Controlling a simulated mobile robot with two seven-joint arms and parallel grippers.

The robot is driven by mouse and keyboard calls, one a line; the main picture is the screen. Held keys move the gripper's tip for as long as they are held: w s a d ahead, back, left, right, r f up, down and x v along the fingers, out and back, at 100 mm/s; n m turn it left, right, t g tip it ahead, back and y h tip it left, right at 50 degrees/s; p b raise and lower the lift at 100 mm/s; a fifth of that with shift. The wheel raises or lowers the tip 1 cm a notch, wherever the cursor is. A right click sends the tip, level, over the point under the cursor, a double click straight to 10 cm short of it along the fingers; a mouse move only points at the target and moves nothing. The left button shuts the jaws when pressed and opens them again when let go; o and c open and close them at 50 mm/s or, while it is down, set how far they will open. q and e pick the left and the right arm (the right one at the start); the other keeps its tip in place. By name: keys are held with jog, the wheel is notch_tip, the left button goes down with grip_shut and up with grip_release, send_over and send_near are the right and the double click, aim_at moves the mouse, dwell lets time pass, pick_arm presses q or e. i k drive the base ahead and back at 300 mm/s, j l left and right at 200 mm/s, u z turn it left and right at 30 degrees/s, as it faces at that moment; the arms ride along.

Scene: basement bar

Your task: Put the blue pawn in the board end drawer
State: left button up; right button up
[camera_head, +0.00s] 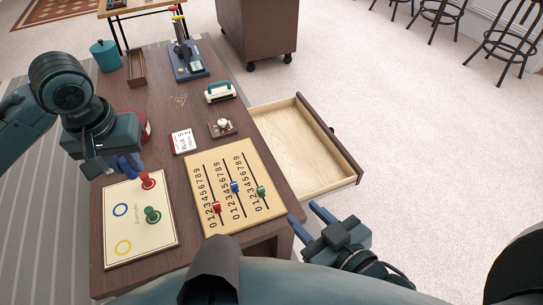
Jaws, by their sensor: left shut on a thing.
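The game board (140,240) lies at the near left of the table, with a red pawn (148,181) and a green pawn (152,215) standing on it. Its blue ring and yellow ring are empty. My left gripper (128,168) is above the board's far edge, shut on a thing. Its fingers are blue too, so the blue pawn is hard to make out between them; no blue pawn stands on the board. A wooden drawer (345,157) is pulled out from the table's right side, empty inside. My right gripper (302,219) is open and empty, near the drawer's near side.
A number slider board (243,207) lies between the game board and the drawer. A red and white card (183,141), a small device (222,127), a teal-handled item (220,92) and a wooden tray (136,68) stand farther back. Floor beyond the drawer is clear.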

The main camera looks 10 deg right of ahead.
aim_at(302, 145)
jog(key=k+l, duration=0.1)
jog(key=l, duration=0.35)
jog(key=k+l+u, duration=0.15)
jog(key=l, duration=0.3)
jog(key=l+u, duration=0.2)
jog(key=l, duration=0.7)
jog(key=l+u, duration=0.2)
jog(key=l, duration=0.7)
jog(key=i+l+u, duration=0.1)
jog(key=l, duration=0.2)
jog(key=i+l, duration=0.15)
jog(key=l, duration=0.15)
jog(key=i+l+u, duration=0.15)
jog(key=l, duration=0.15)
jog(key=i+l+u, duration=0.15)
jog(key=i+l, duration=0.3)
jog(key=i+l+u, duration=0.1)
jog(key=i+l, duration=0.25)
jog(key=l, duration=0.2)
